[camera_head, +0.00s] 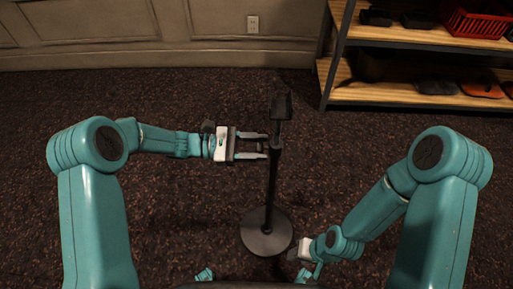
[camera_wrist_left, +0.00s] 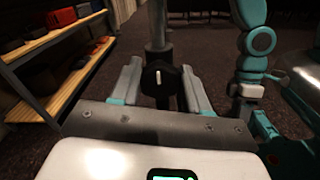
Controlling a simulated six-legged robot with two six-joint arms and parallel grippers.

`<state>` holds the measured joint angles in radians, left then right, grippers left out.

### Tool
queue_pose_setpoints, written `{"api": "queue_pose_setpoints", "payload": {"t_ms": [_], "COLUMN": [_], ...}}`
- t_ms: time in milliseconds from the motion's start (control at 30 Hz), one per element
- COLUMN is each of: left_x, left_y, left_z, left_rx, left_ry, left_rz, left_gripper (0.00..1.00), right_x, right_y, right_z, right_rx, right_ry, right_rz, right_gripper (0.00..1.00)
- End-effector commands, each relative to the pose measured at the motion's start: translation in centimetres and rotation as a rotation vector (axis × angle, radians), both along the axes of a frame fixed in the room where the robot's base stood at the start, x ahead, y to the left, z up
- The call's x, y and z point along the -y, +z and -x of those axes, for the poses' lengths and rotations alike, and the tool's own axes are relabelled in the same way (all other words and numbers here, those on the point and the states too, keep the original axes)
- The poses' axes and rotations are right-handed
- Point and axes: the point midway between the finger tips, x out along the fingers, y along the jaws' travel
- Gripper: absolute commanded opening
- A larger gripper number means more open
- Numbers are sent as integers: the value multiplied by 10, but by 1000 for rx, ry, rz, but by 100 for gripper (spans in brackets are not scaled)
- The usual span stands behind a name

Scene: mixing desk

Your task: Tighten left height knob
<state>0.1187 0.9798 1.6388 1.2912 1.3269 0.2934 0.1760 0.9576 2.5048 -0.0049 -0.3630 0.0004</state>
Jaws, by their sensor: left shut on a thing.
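A black stand (camera_head: 271,190) rises upright from a round base (camera_head: 265,232) on the carpet, with a dark holder (camera_head: 281,107) at its top. A black knob (camera_wrist_left: 160,80) with a short white mark faces the left wrist camera in front of the pole (camera_wrist_left: 157,25). My left gripper (camera_head: 263,147) reaches in from the left, just below the holder. In the wrist view its two fingers (camera_wrist_left: 159,88) are on either side of the knob, shut on it. The knob is not distinct in the head view. My right gripper (camera_head: 303,262) is low, right of the base; its jaws are unclear.
A wooden shelf unit (camera_head: 420,94) with a dark metal frame stands at the back right, holding a red basket (camera_head: 478,20) and several dark items. The dark carpet (camera_head: 200,200) around the stand is mostly clear.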

Motion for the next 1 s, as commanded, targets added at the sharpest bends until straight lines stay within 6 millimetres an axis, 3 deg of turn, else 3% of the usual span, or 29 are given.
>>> {"api": "queue_pose_setpoints", "payload": {"t_ms": [167,200,233,533,667,1000], "left_x": [0,0,0,-1,-13,-98], "left_y": [1,1,1,1,1,1], "left_z": [0,0,0,0,-1,-1], "left_rx": [-1,-1,-1,-3,-3,-2], "left_ry": [1,1,1,1,5,6], "left_rz": [1,1,1,0,1,0], "left_gripper": [15,58,68,69,69,69], "right_x": [0,0,0,0,0,0], "right_y": [1,1,1,1,2,7], "right_z": [0,0,0,0,0,0], "right_rx": [0,0,0,0,0,0], "right_ry": [0,0,0,0,0,0], "right_rz": [0,0,0,0,0,0], "right_gripper": [39,39,39,39,39,39]}}
